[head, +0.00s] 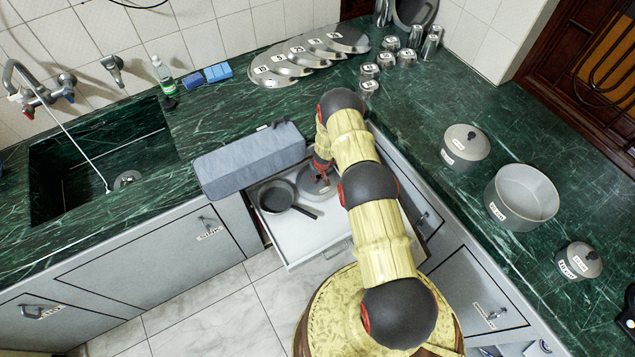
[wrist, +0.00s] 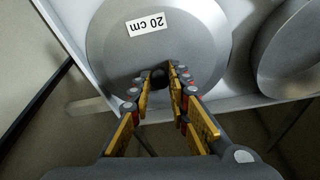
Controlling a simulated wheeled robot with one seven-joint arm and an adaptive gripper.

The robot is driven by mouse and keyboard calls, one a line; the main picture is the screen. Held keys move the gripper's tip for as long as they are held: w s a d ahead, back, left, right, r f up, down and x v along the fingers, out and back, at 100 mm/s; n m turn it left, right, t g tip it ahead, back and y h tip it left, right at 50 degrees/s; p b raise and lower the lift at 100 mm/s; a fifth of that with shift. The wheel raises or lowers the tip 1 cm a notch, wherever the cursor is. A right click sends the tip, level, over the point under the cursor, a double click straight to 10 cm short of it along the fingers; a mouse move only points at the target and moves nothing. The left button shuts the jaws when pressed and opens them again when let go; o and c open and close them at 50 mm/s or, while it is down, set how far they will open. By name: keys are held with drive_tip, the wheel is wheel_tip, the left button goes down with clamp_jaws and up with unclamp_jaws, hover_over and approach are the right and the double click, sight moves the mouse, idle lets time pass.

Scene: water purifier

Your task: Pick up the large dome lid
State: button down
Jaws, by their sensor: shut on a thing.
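A large round grey lid (wrist: 112,50) with a white "20 cm" label lies in the open drawer, seen close in the wrist view. It also shows in the head view (head: 312,187), partly hidden by my arm. My gripper (wrist: 160,82) is shut on the lid's dark knob, with a finger on each side of it. In the head view my gripper (head: 322,170) reaches down into the drawer from above. The fingertips are partly hidden there. I cannot tell any gap between the lid and the drawer floor.
A dark pan (head: 276,196) lies left of the lid in the white drawer (head: 303,243). A grey-blue box-like thing (head: 250,160) sits at the counter edge behind. Flat lids (head: 280,65) lie at the back; pots (head: 522,198) stand on the right counter.

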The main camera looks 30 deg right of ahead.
sight(319, 197)
idle(0.4)
drive_tip(key=shift+r, duration=0.65)
drive_tip(key=shift+s+a+f+b, duration=0.1)
drive_tip(key=shift+s+a+b, duration=0.15)
drive_tip(key=shift+s+b, duration=0.25)
drive_tip(key=shift+s+a+b, duration=0.25)
drive_tip(key=shift+s+b, duration=0.1)
drive_tip(key=shift+s, duration=0.2)
drive_tip(key=shift+s+a+b, duration=0.15)
drive_tip(key=shift+s+a, duration=0.25)
drive_tip(key=shift+s, duration=0.45)
drive_tip(key=shift+s+a+b, duration=0.15)
drive_tip(key=shift+s+a, duration=0.2)
drive_tip(key=shift+s, duration=0.45)
drive_tip(key=shift+s+a+b, duration=0.15)
drive_tip(key=shift+s+a, duration=0.25)
drive_tip(key=shift+s, duration=0.45)
wheel_tip(319, 197, up, 14)
drive_tip(key=p, duration=0.4)
